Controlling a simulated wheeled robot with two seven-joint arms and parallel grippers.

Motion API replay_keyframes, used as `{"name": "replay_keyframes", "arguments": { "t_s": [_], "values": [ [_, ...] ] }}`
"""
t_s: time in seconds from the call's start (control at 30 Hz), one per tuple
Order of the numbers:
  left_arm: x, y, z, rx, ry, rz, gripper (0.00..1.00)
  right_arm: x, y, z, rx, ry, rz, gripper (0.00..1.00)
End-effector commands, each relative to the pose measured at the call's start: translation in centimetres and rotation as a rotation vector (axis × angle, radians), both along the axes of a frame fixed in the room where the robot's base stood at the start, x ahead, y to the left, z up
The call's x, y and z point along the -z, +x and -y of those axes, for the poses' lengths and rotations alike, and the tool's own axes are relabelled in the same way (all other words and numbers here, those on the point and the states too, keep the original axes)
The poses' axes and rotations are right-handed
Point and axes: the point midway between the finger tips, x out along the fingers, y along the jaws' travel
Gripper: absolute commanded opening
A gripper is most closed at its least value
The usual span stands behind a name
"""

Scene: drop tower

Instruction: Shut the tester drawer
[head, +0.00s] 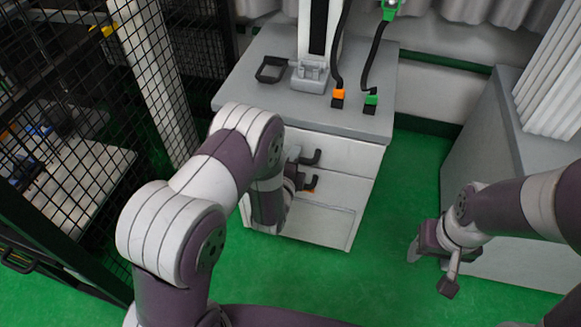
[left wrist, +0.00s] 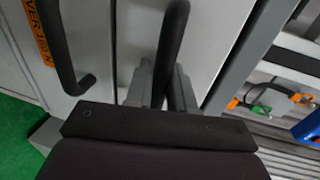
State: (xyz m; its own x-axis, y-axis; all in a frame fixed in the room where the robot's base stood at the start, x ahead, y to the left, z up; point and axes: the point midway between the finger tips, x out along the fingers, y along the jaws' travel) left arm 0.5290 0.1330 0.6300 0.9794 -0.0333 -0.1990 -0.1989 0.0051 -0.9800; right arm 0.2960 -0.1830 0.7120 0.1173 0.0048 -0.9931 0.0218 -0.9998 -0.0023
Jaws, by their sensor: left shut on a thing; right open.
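The tester cabinet (head: 350,130) has a light front with dark drawer handles. My left gripper (head: 297,170) is at its front, partly hidden by my own arm in the head view. In the left wrist view its fingers (left wrist: 166,88) are closed around a black bar handle (left wrist: 172,40), apparently the upper one (head: 311,157). A lower handle (left wrist: 68,50) beside an orange label (left wrist: 33,45) is apart from the fingers. I cannot tell how far the drawer front (left wrist: 210,35) stands out. My right gripper (head: 430,268) is open and empty, away from the cabinet.
A mesh cage (head: 50,120) stands left, a grey unit (head: 490,150) right. Green floor (head: 400,190) lies between.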

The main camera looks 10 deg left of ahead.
Motion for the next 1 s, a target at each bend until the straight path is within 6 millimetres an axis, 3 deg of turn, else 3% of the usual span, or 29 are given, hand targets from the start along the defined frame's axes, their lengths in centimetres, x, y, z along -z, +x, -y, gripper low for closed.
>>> {"name": "replay_keyframes", "arguments": {
  "t_s": [0.27, 0.3, 0.37, 0.73, 1.0],
  "values": [
    [0.0, 0.4, 0.0, 0.000, 0.001, 0.000, 0.00, 0.0, 0.0, 0.0, 0.000, 0.000, 0.000, 0.57],
    [-0.1, 0.5, 0.0, 0.000, 0.000, 0.001, 0.27, 0.0, 0.0, 0.0, 0.000, 0.000, 0.000, 0.57],
    [-0.1, 0.5, 0.0, 0.000, 0.000, 0.001, 0.41, 0.0, 0.0, 0.0, 0.000, 0.000, 0.000, 0.57],
    [-0.4, -0.6, 0.0, 0.001, 0.000, -0.002, 0.41, -0.4, 0.0, 0.0, 0.000, 0.000, 0.000, 0.57],
    [-1.9, -7.4, -0.2, 0.003, 0.001, -0.004, 0.41, -2.3, 0.0, 0.0, 0.000, 0.000, 0.000, 0.57]
  ]
}}
